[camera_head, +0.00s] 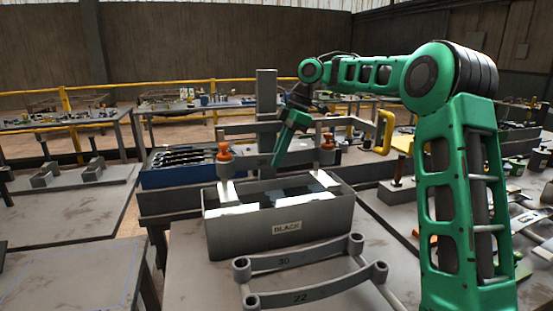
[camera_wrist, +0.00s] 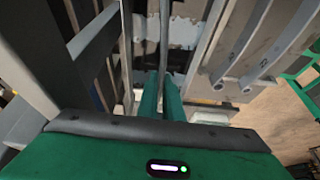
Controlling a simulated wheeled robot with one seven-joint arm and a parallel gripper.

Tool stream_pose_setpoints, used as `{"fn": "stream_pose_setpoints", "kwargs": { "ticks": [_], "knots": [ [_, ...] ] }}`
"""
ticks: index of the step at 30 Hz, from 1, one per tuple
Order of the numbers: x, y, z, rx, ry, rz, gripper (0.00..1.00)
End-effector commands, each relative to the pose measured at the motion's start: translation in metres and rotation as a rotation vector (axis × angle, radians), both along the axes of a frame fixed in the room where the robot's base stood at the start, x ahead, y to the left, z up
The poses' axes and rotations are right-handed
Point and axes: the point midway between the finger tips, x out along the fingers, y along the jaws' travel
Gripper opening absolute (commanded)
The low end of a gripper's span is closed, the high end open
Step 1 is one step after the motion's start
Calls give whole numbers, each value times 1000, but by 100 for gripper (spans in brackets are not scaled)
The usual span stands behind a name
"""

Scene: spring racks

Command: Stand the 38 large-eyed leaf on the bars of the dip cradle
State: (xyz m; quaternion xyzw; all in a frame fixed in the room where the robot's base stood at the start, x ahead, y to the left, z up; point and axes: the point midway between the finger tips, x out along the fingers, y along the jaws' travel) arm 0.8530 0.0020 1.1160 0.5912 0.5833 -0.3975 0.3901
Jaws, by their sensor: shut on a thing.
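My gripper (camera_head: 276,160) points down just behind the grey tank (camera_head: 278,243) marked BLACK. In the wrist view, my gripper (camera_wrist: 160,98) is shut on a thin grey strip (camera_wrist: 164,45), seen edge-on between the green fingers. I take it for the leaf; its stamp and eyes cannot be made out. A grey frame with orange-topped posts (camera_head: 225,153) stands at the tank and looks like the dip cradle. Its bars are partly hidden by the tank wall and my gripper. I cannot tell whether the strip touches them.
Two curved grey leaves, stamped 30 (camera_head: 297,260) and 22 (camera_head: 310,294), lie on the bench in front of the tank. A blue bin (camera_head: 178,178) with dark bars stands left of the tank. A yellow handle (camera_head: 384,132) is at the right. Yellow rails (camera_head: 180,83) run behind.

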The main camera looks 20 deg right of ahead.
Motion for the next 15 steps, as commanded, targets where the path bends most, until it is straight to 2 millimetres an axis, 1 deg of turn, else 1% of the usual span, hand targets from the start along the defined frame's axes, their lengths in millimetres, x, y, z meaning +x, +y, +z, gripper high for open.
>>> {"fn": "stream_pose_setpoints", "kwargs": {
  "ticks": [2,15],
  "knots": [
    [2,3,0,3,-8,1,0],
    [2,3,-29,3,-5,-1,0]
  ]
}}
